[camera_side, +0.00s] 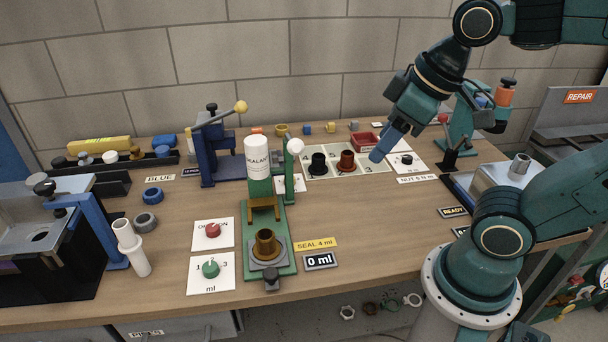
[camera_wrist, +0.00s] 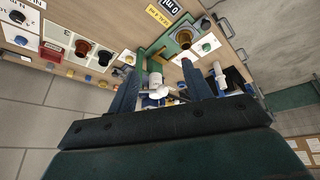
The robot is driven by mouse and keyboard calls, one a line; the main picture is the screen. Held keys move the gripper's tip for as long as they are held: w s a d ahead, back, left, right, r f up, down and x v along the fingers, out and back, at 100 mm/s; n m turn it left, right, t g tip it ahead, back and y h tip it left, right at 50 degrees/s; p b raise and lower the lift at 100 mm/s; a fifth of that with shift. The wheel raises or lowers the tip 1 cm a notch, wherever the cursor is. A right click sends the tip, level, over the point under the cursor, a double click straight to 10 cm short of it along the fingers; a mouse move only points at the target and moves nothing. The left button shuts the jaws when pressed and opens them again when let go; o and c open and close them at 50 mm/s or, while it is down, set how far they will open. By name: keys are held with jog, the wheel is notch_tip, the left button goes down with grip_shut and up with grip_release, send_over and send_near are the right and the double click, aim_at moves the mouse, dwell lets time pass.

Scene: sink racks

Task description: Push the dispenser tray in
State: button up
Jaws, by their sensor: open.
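The green sealant dispenser (camera_side: 249,212) stands mid-bench with a white bottle marked SEALANT (camera_side: 257,152) on it. Its grey tray (camera_side: 283,257) sits at the front end of the green base, forward of the bottle, and carries a brass-coloured cup (camera_side: 265,243). A dark knob (camera_side: 271,279) is at the tray's front. My gripper (camera_side: 381,150) is in the air at the right, well apart from the dispenser, pointing down and left. In the wrist view its two fingers (camera_wrist: 160,82) are apart with nothing held. The cup also shows there (camera_wrist: 183,38).
Red (camera_side: 213,230) and green (camera_side: 211,269) dials on white cards lie left of the dispenser. SEAL 4 ml and 0 ml (camera_side: 320,261) labels lie right of it. A blue press with a yellow-balled lever (camera_side: 209,150) stands behind. Bench right of the labels (camera_side: 380,240) is clear.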

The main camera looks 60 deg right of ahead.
jog(key=w+a+f+n+g, duration=0.3)
jog(key=w+a+f+n, duration=0.1)
jog(key=w+a+n, duration=0.35)
jog(key=n+g, duration=0.2)
jog(key=n, duration=0.7)
send_over(270, 271)
notch_tip(270, 271, down, 8)
jog(key=shift+s+a+r+m, duration=0.15)
jog(key=shift+m, duration=0.1)
jog(key=shift+f, duration=6.9)
grip_shut()
